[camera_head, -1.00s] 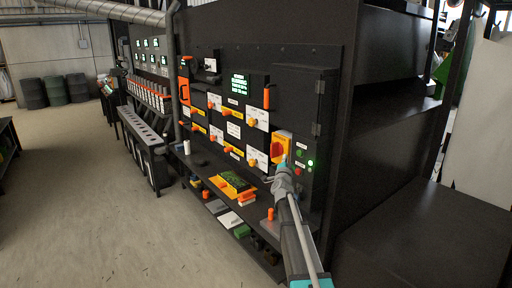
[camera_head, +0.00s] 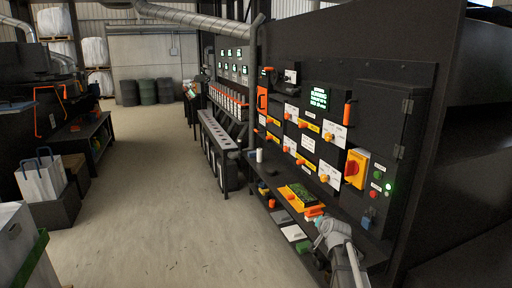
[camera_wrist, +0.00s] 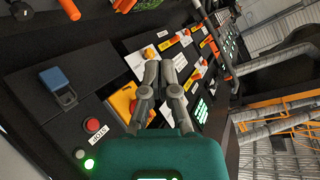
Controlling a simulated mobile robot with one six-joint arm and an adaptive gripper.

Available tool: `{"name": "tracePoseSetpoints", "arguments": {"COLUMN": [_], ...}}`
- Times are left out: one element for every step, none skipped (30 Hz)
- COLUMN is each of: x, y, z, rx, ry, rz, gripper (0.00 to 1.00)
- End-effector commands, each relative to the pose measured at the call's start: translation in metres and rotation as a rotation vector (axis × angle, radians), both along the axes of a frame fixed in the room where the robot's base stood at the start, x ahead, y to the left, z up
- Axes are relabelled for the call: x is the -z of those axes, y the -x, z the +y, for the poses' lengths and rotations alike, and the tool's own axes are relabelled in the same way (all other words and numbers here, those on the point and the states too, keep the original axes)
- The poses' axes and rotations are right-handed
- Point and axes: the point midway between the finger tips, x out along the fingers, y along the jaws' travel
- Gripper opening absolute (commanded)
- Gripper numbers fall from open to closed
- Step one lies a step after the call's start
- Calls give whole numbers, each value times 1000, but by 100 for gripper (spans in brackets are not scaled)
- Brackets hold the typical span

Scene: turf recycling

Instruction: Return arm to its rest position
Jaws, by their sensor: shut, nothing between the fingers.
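My gripper (camera_wrist: 160,68) is shut with its fingertips together and nothing held. In the wrist view it is in front of the control panel, over part of a yellow switch plate (camera_wrist: 122,101). In the head view my arm (camera_head: 338,238) is low at the bottom right, in front of the shelf; the fingertips cannot be made out there. The red rotary switch (camera_head: 352,168) sits on its yellow plate on the black cabinet, above the arm and apart from it.
The shelf holds a yellow tray (camera_head: 283,192) with a green board. A green light (camera_head: 388,189) glows on the cabinet, and a blue padlock (camera_wrist: 60,90) shows in the wrist view. The floor (camera_head: 180,215) to the left is clear. White bags (camera_head: 40,180) stand at the far left.

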Motion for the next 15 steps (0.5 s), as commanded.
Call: {"name": "tracePoseSetpoints", "arguments": {"x": [10, 16, 23, 29, 35, 42, 47, 52, 58, 62, 67, 72, 76, 79, 83], "y": [19, 28, 41, 50, 60, 73, 84, 94, 109, 119, 131, 146, 157, 169, 184], "z": [11, 17, 24, 29, 33, 39, 42, 46, 51, 54, 56, 59, 61, 63, 65], "rx": [-36, -58, -86, -107, -126, -152, -171, -191, -215, -234, -250, -272, -289, -306, -327], "ry": [24, 37, 57, 71, 87, 106, 121, 134, 155, 168, 183, 201, 216, 229, 248], "rz": [59, 95, 143, 180, 216, 265, 302, 338, 387, 424, 462, 512, 549, 587, 637], "gripper": [0, 0, 0, 0, 0, 0, 0, 0, 0, 0, 0, 0, 0, 0, 0]}}
